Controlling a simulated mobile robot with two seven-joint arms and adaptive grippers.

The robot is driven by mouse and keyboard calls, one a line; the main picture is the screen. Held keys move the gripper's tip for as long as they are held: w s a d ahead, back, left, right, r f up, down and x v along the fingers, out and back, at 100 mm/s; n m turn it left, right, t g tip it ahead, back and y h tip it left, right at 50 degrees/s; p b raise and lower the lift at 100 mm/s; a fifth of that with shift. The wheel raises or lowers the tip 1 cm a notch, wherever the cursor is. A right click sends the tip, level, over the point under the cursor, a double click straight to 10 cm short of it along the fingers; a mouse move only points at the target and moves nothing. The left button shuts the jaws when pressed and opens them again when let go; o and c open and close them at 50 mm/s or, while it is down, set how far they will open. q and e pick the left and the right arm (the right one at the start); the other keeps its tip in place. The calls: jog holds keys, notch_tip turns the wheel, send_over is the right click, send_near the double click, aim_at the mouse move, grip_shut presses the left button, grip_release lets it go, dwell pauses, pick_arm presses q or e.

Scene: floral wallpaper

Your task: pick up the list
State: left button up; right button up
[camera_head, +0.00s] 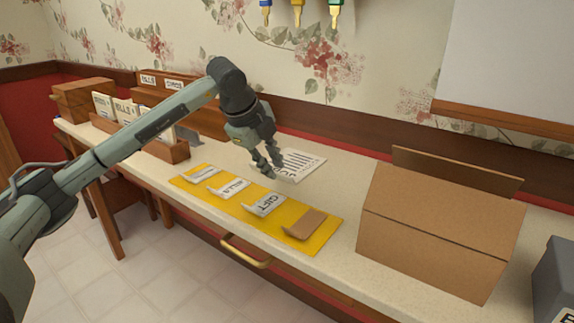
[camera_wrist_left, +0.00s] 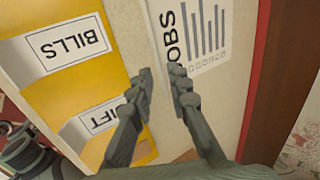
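The list, a white sheet with dark lines (camera_head: 303,163), lies flat on the counter near the wall. In the left wrist view, the list (camera_wrist_left: 208,30) shows the letters "OBS" and a row of bars. My left gripper (camera_head: 271,171) points down at the list's left edge and hides part of it. My right gripper is not in view.
A yellow mat (camera_head: 232,209) with labelled pockets lies in front of the list. A large cardboard box (camera_head: 440,227) stands to the right. Wooden organisers (camera_head: 170,148) with papers stand at the left. Bare counter (camera_head: 340,183) lies between list and box.

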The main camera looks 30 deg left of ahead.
pick_arm(q)
jog(key=shift+x, duration=1.05)
jog(key=shift+r, duration=0.1)
grip_shut()
jog(key=shift+r, duration=0.1)
